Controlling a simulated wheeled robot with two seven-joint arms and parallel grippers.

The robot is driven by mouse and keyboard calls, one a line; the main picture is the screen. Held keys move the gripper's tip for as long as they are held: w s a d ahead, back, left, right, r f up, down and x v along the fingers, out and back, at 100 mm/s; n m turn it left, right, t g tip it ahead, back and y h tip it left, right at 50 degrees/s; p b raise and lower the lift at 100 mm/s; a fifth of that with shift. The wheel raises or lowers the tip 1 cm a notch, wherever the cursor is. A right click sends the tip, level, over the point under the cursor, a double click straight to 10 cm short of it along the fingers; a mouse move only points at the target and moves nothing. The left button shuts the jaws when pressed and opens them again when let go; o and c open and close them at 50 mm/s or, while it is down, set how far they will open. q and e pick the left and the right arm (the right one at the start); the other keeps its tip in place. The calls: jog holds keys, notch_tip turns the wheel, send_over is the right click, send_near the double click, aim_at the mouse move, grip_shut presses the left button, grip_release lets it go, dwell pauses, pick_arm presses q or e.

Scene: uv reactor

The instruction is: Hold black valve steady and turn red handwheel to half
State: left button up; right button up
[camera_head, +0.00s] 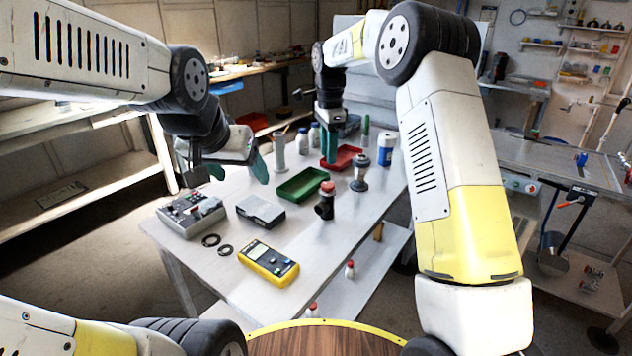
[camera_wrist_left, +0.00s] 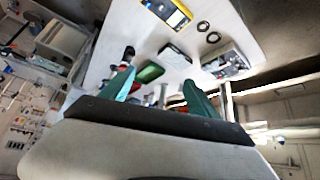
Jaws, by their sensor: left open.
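The black valve (camera_head: 324,207) stands upright on the white table, right of centre, with the red handwheel (camera_head: 327,188) on top. In the left wrist view, a small dark shape with red (camera_wrist_left: 128,54) beside the green tray looks like this valve. My left gripper (camera_head: 238,170) is open and empty above the table's left side, apart from the valve; its teal fingers are spread in the left wrist view (camera_wrist_left: 160,92). My right gripper (camera_head: 328,143) points down over the red tray, behind the valve. Its fingers overlap, so its opening is unclear.
The table in front of the valve is clear.

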pick_arm(q)
jog(key=w+a+f+m+t, duration=0.15)
jog(key=w+f, duration=0.25)
jog(key=w, duration=0.6)
jog(key=m+h, duration=0.6)
jog(key=h, duration=0.2)
send_near(322, 200)
jog(key=shift+t, duration=0.35)
jog(key=x, duration=0.4)
jog(key=shift+w+f, duration=0.1)
jog(key=shift+f, duration=0.15)
jog(key=shift+d+f+h, duration=0.25)
jog(key=shift+d+h, duration=0.05)
jog(key=shift+d, duration=0.1)
jog(key=x, duration=0.7)
jog(key=shift+w+d, duration=0.1)
jog(key=shift+w, duration=0.1)
jog(key=shift+c, duration=0.4)
